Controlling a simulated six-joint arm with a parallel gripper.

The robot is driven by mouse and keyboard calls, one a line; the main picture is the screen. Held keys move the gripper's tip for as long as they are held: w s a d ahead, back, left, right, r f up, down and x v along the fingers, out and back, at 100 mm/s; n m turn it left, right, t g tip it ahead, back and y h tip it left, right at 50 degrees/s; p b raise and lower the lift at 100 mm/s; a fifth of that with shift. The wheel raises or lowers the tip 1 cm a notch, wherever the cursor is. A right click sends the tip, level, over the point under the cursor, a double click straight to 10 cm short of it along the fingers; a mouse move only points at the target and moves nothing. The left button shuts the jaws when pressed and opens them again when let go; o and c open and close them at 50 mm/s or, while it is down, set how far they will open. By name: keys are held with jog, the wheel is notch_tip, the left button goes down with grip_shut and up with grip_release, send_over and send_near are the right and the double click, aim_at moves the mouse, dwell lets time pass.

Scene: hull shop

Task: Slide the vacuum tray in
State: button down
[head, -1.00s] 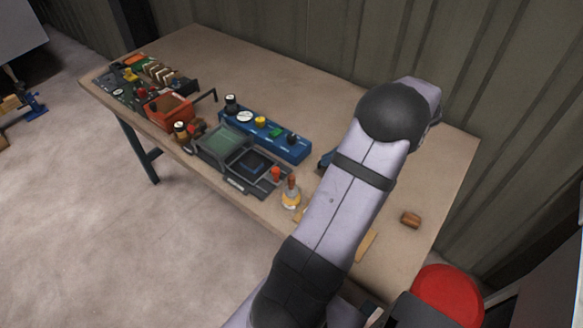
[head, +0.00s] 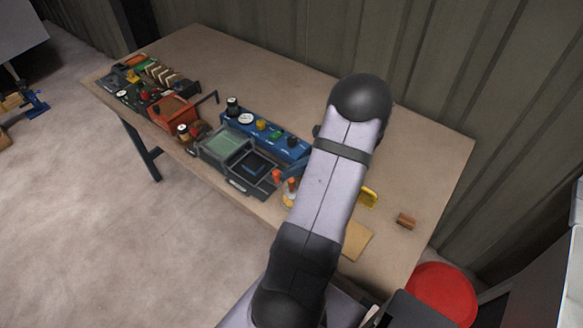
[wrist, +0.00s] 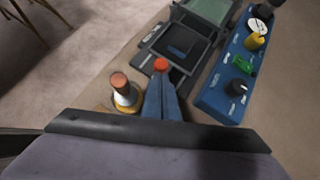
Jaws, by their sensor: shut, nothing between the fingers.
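The vacuum tray (head: 252,168) looks like a dark grey frame with a blue pad inside, at the front of the bench. It sits beside a grey frame with a pale green top (head: 222,146); the wrist view shows the tray too (wrist: 178,51). A red-orange knob (wrist: 161,64) stands on the tray's near side. My gripper (wrist: 159,78) is shut and empty, its blue fingers together, with the tips at or just short of the knob. Whether they touch it I cannot tell. In the head view the arm hides part of the gripper.
A blue panel with knobs (wrist: 226,92) runs along the tray's right side. A bottle with an orange-brown cap (wrist: 124,92) stands close left of my fingers. A red box (head: 175,112) is farther left. A brown block (head: 406,220) lies right. The bench's back is clear.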

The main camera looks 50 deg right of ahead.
jog(key=shift+w, duration=0.15)
send_over(274, 167)
jog(key=w+a, duration=0.2)
jog(key=w, duration=0.2)
jog(key=shift+w+b, duration=0.2)
jog(key=shift+b, duration=0.15)
jog(key=shift+w+d, duration=0.1)
jog(key=shift+w, duration=0.1)
jog(key=s, duration=0.1)
jog(key=s+d, duration=0.1)
jog(key=s, duration=0.1)
jog(key=s+d, duration=0.1)
jog(key=shift+s+d+r+p, duration=0.15)
jog(key=shift+r+p, duration=0.1)
jog(key=shift+p, duration=0.1)
jog(key=b+v, duration=0.3)
jog(key=v, duration=0.6)
jog(key=shift+r, duration=0.25)
jog(key=shift+s, duration=0.1)
